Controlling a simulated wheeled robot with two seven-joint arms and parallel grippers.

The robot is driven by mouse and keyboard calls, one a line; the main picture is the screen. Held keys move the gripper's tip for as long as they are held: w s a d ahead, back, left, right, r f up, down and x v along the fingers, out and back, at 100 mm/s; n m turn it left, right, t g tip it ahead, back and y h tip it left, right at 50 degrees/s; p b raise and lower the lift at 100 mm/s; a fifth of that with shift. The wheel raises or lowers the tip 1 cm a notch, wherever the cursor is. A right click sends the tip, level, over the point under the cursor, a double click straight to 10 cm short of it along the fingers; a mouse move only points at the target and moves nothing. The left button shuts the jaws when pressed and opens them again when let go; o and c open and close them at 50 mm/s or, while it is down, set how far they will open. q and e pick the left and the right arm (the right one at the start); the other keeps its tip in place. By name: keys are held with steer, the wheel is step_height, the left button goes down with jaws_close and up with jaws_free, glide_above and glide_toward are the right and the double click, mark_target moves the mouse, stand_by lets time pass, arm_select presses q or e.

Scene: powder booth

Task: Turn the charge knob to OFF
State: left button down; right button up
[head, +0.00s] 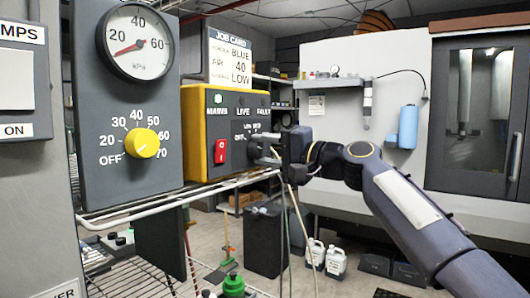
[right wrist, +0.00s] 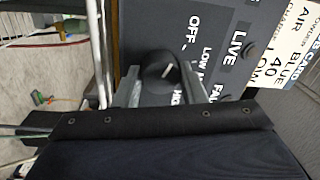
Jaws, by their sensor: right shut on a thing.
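The yellow and dark control box (head: 223,132) carries lamps marked LIVE and FAULT and a red switch (head: 220,151). My right gripper (head: 264,149) is at the right of its face in the head view and largely hides the charge knob there. In the right wrist view the black charge knob (right wrist: 158,70) sits between the two fingers of that gripper (right wrist: 160,88), which are shut on it. Its white line slants up and right, toward the OFF (right wrist: 187,32) and LOW side; I cannot tell the exact mark. My left gripper is not in view.
A grey panel with a yellow knob (head: 143,143) and a round gauge (head: 134,42) stands left of the box. A job card (head: 229,58) stands behind it. A wire shelf (head: 120,213) runs below. White jugs (head: 335,261) stand on the floor.

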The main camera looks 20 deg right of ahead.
steer(key=shift+f, duration=0.1)
steer(key=o, duration=1)
steer(key=b+v, duration=0.2)
steer(key=v, duration=0.5)
steer(key=shift+s+d, duration=0.15)
steer(key=shift+s, duration=0.2)
